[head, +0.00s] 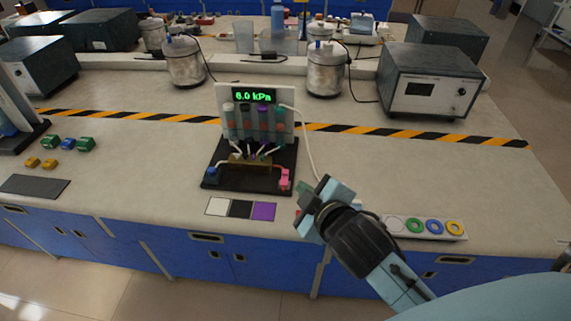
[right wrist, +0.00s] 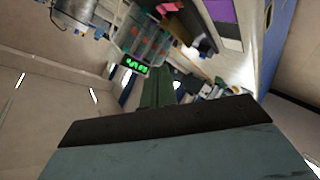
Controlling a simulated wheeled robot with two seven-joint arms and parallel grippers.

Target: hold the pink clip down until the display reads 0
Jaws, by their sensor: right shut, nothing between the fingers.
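The pink clip (head: 285,178) sits at the front right corner of the black base (head: 225,181) of a small apparatus. The display (head: 254,97) on the upright panel reads 6.0 kPa in green. My right gripper (head: 312,202) is shut and empty, to the right of and a little in front of the pink clip, apart from it. In the right wrist view the pink clip (right wrist: 207,47) shows near the top, and the lit display (right wrist: 135,65) is left of it. My left gripper is not in view.
White, black and purple squares (head: 240,209) lie in front of the apparatus. A strip with coloured rings (head: 433,226) lies to the right by my right arm. Green and yellow blocks (head: 67,143) lie at the left. Metal canisters (head: 325,75) and a grey instrument box (head: 428,80) stand behind the striped tape.

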